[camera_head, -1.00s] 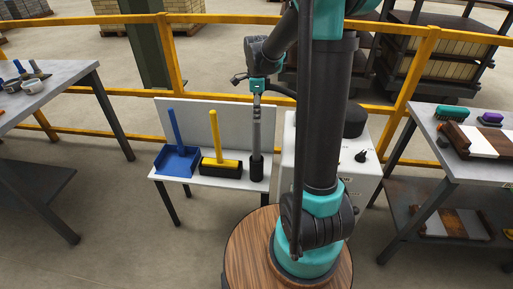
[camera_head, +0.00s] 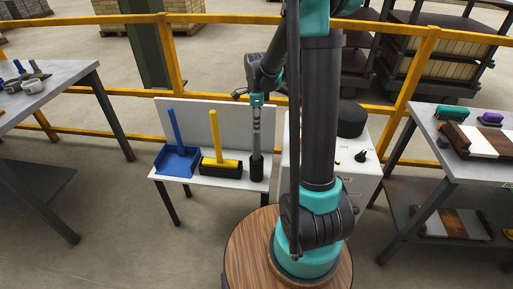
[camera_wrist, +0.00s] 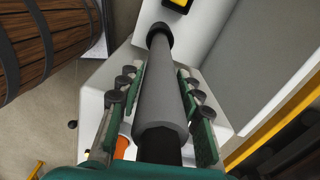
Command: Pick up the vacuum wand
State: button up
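The vacuum wand (camera_head: 257,143) stands upright at the right end of a small white table, a slim grey tube with a wider black foot. My gripper (camera_head: 257,105) is at its upper part, pointing down from above. In the wrist view the wand's grey tube (camera_wrist: 160,90) runs between the two green fingers of my gripper (camera_wrist: 157,80). The fingers flank the tube with narrow gaps showing on both sides, so they look open around it. The wand's top end is hidden by the gripper.
A blue dustpan (camera_head: 177,160) and a yellow-handled brush (camera_head: 221,165) stand left of the wand. A white cabinet (camera_head: 358,180) with a black knob is close on the right. Workbenches (camera_head: 60,85) flank the space, and a yellow railing (camera_head: 220,97) runs behind.

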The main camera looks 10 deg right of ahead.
jog(key=c, duration=0.6)
